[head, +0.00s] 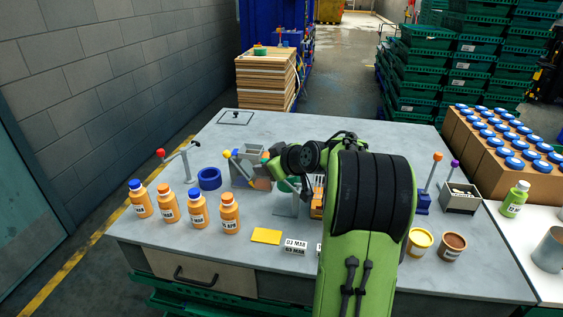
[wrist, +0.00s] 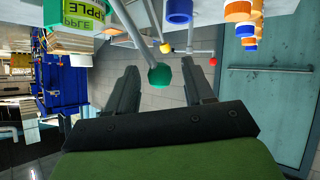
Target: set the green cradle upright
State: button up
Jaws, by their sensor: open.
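A green ball knob (wrist: 159,75) on a grey rod (wrist: 135,30) shows in the wrist view, between the two fingers of my gripper (wrist: 160,85). The fingers are apart and I see no clear contact with the knob. In the head view, my gripper (head: 268,165) is low over the middle of the table, partly hidden by my arm. A green part (head: 287,185) and a grey stand (head: 290,207) show beside it. Most of this fixture is hidden, so I cannot tell its tilt.
A yellow-knobbed lever (head: 228,154) and grey bin (head: 255,150) stand close to my gripper. A red-knobbed lever (head: 161,153), blue ring (head: 209,178) and several orange bottles (head: 198,208) are to the left. Jars (head: 419,241) stand front right.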

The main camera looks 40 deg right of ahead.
jog(key=v, duration=1.4)
jog(key=shift+p, duration=0.45)
jog(key=shift+w+a, duration=0.1)
jog(key=shift+a, duration=0.05)
jog(key=s+a+f+g+y, duration=0.1)
jog(key=a+g, duration=0.1)
jog(key=a, duration=0.7)
jog(key=s+a+f+g, duration=0.1)
jog(key=s+a, duration=0.1)
jog(key=a, duration=0.8)
jog(key=s+a+f+g, duration=0.1)
jog(key=s+a, duration=0.1)
jog(key=s, duration=0.2)
jog(key=s+a+f+m+g, duration=0.1)
jog(key=s+a+f, duration=0.1)
jog(key=s, duration=0.3)
jog(key=s+a+f+m+g+p, duration=0.1)
jog(key=s+a, duration=0.1)
jog(key=s, duration=0.2)
jog(key=shift+s+a+f, duration=0.25)
jog(key=shift+a+f, duration=0.05)
jog(key=shift+f, duration=0.1)
